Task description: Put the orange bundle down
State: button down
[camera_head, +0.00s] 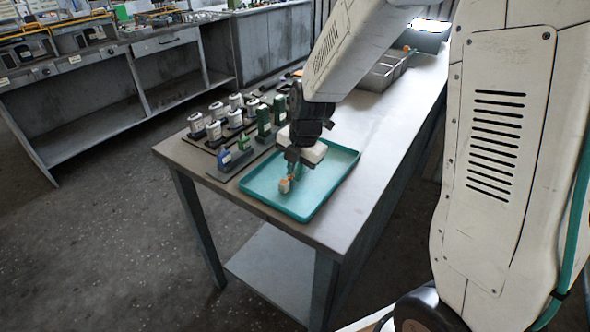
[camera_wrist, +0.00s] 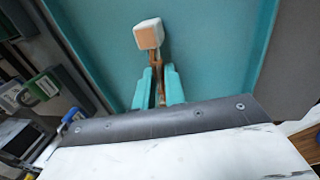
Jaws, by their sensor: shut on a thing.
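The orange bundle (camera_head: 285,185) shows in the head view as a small orange and white piece below my gripper (camera_head: 292,168), over the teal tray (camera_head: 304,217). In the wrist view my gripper (camera_wrist: 159,88) has its two teal fingers shut on the bundle's thin brown-orange part. The bundle's pale block with an orange face (camera_wrist: 149,36) sticks out beyond the fingertips, with the teal tray (camera_wrist: 210,40) behind it. I cannot tell whether the bundle touches the tray floor.
Several white, green and blue parts (camera_head: 236,118) stand in rows on dark strips left of the tray. Grey bins (camera_head: 383,72) stand further back on the table. The tabletop right of the tray (camera_head: 385,135) is clear.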

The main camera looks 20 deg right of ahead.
jog(key=shift+f, duration=0.15)
jog(key=c, duration=1.5)
grip_release()
jog(key=shift+o, duration=0.2)
notch_tip(320, 180, up, 11)
jog(key=s+d, duration=0.1)
jog(key=s, duration=0.1)
jog(key=s+d+r+m, duration=0.1)
jog(key=s+r+m, duration=0.2)
jog(key=s+m, duration=0.9)
jog(key=s+d+r+m+h, duration=0.1)
jog(key=s+r+m, duration=0.3)
jog(key=s+m, duration=0.8)
jog(key=shift+s+d+m+g, duration=0.3)
jog(key=shift+s+m, duration=0.1)
jog(key=shift+s, duration=0.4)
